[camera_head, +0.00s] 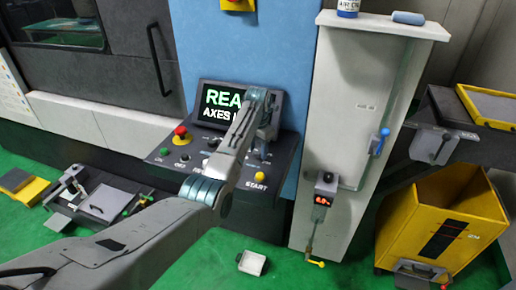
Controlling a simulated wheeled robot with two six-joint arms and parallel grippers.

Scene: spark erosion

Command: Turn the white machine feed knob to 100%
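The machine's control panel (165,163) is in the middle of the view, below a screen (218,103) with partly covered lettering. My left arm reaches over the panel from the lower left. My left gripper (264,138) is over the panel's right part, at the screen's lower right. Its fingertips are too small and overlapped to tell whether they are open or shut, or whether they touch anything. I cannot make out the white feed knob; the arm and gripper cover part of the panel. My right gripper is not in view.
A red emergency button (181,131) and a yellow START button (260,177) are on the panel. A white cabinet (355,110) stands close on the right, with a red-digit gauge (322,199). A yellow bin (440,215) is farther right.

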